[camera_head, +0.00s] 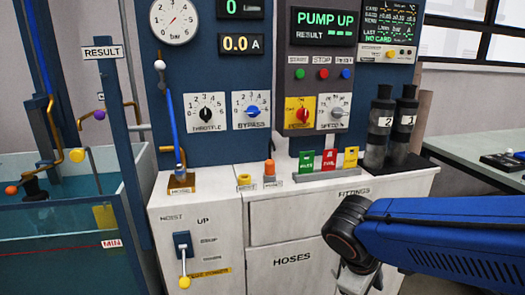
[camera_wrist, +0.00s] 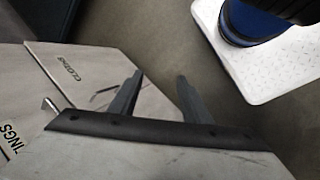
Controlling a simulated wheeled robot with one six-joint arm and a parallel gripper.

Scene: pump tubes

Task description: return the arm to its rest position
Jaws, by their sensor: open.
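My arm (camera_head: 440,238) comes in from the right in the head view, blue with a dark joint, in front of the white cabinet. Its lower end is partly cut off by the bottom edge, and the fingers cannot be made out there. In the wrist view my gripper (camera_wrist: 160,76) shows two dark grey fingers spread apart, with nothing between them. Behind the fingers are the cabinet's front and the grey floor. The gripper appears apart from the cabinet, though the exact gap cannot be told.
A water tank (camera_head: 60,225) stands at left, a table (camera_head: 470,145) at right. A drawer marked CLOTHS (camera_wrist: 55,70) and grey floor (camera_wrist: 150,40) show in the wrist view.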

